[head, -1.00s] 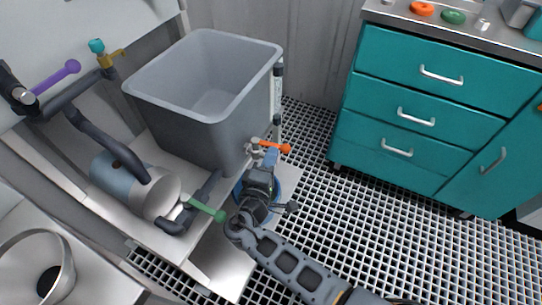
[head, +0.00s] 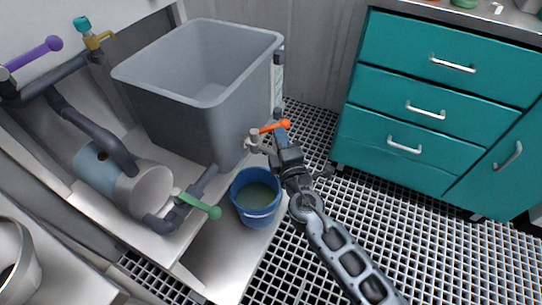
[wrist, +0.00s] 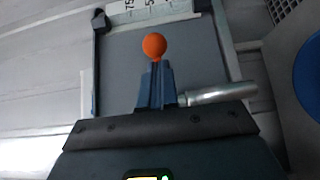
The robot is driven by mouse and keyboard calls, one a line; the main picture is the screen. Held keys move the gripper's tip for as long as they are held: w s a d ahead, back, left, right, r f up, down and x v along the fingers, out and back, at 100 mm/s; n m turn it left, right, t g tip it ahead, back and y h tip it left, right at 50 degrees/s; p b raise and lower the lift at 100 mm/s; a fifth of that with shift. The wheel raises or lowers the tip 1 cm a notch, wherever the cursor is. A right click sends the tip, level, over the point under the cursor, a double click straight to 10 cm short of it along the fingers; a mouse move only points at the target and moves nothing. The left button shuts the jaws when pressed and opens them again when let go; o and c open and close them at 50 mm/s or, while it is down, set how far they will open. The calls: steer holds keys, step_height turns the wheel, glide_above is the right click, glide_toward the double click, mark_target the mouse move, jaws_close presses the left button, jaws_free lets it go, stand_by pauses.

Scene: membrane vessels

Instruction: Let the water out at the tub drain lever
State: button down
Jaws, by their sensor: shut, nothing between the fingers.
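The grey tub (head: 185,105) stands on the shelf. At its lower front corner is a metal drain tap (head: 254,139) with an orange lever (head: 270,128) that points right and slightly away. My gripper (head: 281,122) is shut and empty, its tips close beside the lever's ball end; I cannot tell whether they touch it. In the wrist view, the orange ball (wrist: 154,45) shows just beyond the shut fingertips (wrist: 155,68). A blue bucket (head: 258,212) with murky greenish water in it stands below the tap. I cannot make out any stream from the tap.
A green lever (head: 198,206) sticks out from the pipework on the left, and a purple lever (head: 35,54) is higher up. Teal drawers (head: 430,90) stand at the right. The grating floor (head: 400,210) between is clear.

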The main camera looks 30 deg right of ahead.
steer(key=shift+w+d+r+n+y+p, duration=0.1)
steer(key=shift+w+d+n+y+p, duration=0.2)
steer(key=shift+w+n+y, duration=0.7)
steer(key=shift+w+d+f+n+y+p, duration=0.1)
steer(key=shift+w+d+n+y+p, duration=0.3)
steer(key=shift+y, duration=1)
steer(key=shift+w+d+r+n+y+p, duration=0.1)
steer(key=shift+w+d+n+y, duration=0.05)
steer(key=shift+w+n+y, duration=0.9)
steer(key=shift+a+r, duration=0.1)
steer(key=shift+a, duration=0.1)
